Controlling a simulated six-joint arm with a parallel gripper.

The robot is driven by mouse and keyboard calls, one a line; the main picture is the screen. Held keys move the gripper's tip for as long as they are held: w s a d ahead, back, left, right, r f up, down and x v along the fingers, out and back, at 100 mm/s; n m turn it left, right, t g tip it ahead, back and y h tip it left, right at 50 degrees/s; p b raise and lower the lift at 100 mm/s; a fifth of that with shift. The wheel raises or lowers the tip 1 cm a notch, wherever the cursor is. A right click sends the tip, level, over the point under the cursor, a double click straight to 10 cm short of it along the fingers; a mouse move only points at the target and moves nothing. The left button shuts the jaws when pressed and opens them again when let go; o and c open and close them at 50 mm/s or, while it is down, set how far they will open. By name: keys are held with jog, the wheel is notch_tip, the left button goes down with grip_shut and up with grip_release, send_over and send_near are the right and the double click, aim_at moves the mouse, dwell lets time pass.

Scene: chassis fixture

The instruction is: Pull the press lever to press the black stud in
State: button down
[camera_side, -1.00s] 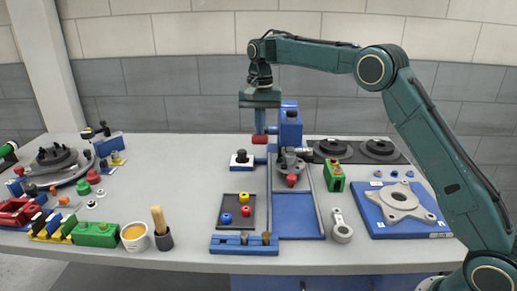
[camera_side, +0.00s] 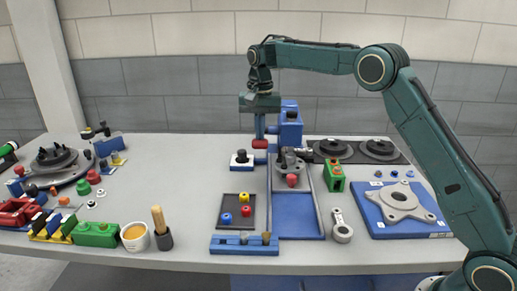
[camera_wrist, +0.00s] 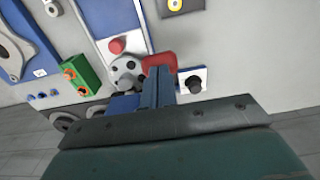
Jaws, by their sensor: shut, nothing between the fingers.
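The blue press (camera_side: 290,130) stands at the back middle of the bench. Its red lever grip (camera_side: 260,144) sticks out on the left and also shows in the wrist view (camera_wrist: 158,62). My gripper (camera_side: 260,136) is shut and empty, pointing down, its fingertips at the top of the red grip; they appear to touch it. A grey round part (camera_side: 290,163) with a red knob (camera_side: 291,180) sits in front of the press. A black knob (camera_side: 241,155) stands on a white-topped block to the left. I cannot make out the black stud at the press.
A dark tray (camera_side: 229,218) with coloured pieces and a blue tray (camera_side: 296,216) lie in front. A green block (camera_side: 333,177) stands to the right of the press. Black discs (camera_side: 380,148) lie at the back right.

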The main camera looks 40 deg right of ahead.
aim_at(261, 143)
jog(key=shift+d+f, duration=0.1)
jog(key=shift+f, duration=2.05)
dwell(0.9)
jog(key=shift+f, duration=0.15)
dwell(0.4)
jog(key=shift+w+r, duration=0.1)
jog(key=shift+r, duration=2.65)
notch_tip(261, 143, up, 8)
jog(key=shift+w+d, duration=0.45)
